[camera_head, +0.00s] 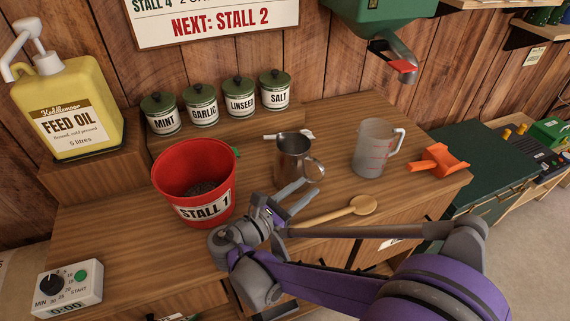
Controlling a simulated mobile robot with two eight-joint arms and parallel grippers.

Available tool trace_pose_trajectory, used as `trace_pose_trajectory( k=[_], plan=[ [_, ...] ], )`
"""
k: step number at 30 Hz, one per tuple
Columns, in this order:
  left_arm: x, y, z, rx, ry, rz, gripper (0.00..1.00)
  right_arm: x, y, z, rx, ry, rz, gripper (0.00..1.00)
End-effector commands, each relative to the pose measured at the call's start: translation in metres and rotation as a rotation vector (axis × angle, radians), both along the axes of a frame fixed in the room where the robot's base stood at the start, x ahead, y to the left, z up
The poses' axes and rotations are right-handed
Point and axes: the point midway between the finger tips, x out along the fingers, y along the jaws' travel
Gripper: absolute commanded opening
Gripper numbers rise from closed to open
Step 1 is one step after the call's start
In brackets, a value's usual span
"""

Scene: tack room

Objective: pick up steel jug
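The steel jug (291,158) stands upright on the wooden bench, with its handle toward the right. My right gripper (307,187) is just in front of the jug, at the near side of its base and below its handle. Its two fingers are apart with nothing seen between them. They point toward the jug and the handle; whether a fingertip touches the jug I cannot tell. My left gripper is not in view.
A red STALL 1 bucket (205,207) stands left of the jug. A clear measuring jug (373,150) and an orange scoop (440,160) are to the right. A wooden spoon (361,205) lies in front. Several labelled tins, including SALT (275,97), stand behind.

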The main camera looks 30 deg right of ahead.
Motion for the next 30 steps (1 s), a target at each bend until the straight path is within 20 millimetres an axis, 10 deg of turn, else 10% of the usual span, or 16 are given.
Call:
trace_pose_trajectory(
  k=[30],
  plan=[
    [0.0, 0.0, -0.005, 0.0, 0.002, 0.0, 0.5, 0.028, -0.102, 0.001, -0.047, 0.018, 0.001, 0.4]
  ],
)
